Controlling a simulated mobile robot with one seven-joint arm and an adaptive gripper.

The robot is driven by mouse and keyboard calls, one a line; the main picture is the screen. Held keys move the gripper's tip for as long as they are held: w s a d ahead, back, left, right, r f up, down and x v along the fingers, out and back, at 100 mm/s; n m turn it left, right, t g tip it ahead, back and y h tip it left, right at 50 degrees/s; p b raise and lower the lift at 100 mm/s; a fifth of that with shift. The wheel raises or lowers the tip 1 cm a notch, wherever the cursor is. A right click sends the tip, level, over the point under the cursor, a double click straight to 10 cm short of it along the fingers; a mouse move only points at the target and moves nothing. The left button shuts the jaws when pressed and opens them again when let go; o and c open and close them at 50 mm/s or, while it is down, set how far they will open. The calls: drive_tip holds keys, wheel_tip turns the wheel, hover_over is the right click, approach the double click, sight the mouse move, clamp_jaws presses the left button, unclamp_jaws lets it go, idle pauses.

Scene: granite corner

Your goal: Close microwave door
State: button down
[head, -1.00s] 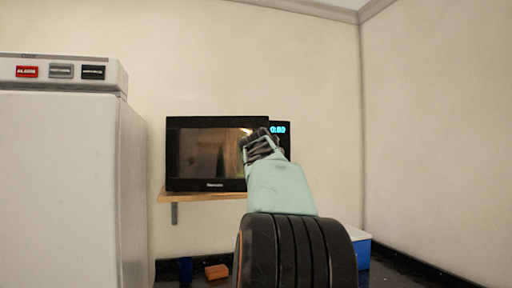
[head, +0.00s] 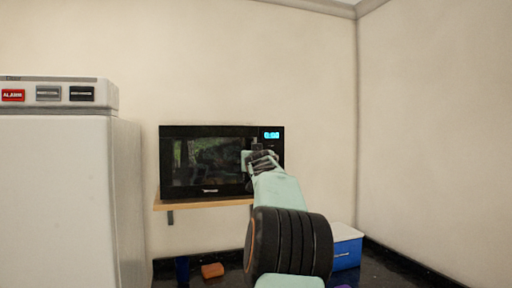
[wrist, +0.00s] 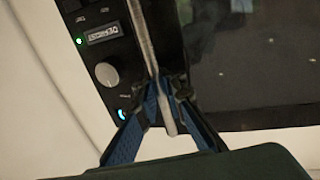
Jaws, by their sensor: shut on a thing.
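The black microwave (head: 272,145) sits on a wooden wall shelf, its clock lit blue at upper right. Its dark glass door (head: 205,162) lies level with the control panel in the head view and looks flush with it. My gripper (head: 262,157) is at the door's right side, covering part of the panel. In the wrist view, my gripper (wrist: 165,88) has its blue-padded fingers shut on the pale vertical door handle (wrist: 144,35). The handle's lower end shows between and below the fingertips. A round knob (wrist: 107,75) is beside it.
A tall white cabinet (head: 60,200) stands at the left. The wooden shelf (head: 185,204) carries the microwave. Below are an orange-brown block (head: 212,271) and a blue box with a white top (head: 346,250) on a dark counter. A bare wall is at the right.

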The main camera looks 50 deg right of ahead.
drive_tip(key=shift+w+d+n+p, duration=0.3)
drive_tip(key=shift+w+d+p, duration=0.25)
drive_tip(key=shift+p, duration=1.15)
drive_tip(key=shift+w+a+f+t+y, duration=0.1)
drive_tip(key=shift+w+t+y, duration=0.05)
drive_tip(key=shift+t+y, duration=0.2)
drive_tip(key=c, duration=2.3)
unclamp_jaws()
drive_tip(key=shift+c, duration=0.2)
drive_tip(key=shift+s+a, duration=0.4)
drive_tip(key=shift+s, duration=0.1)
drive_tip(key=v, duration=1)
drive_tip(key=shift+s+a, duration=0.2)
drive_tip(key=shift+a, duration=0.15)
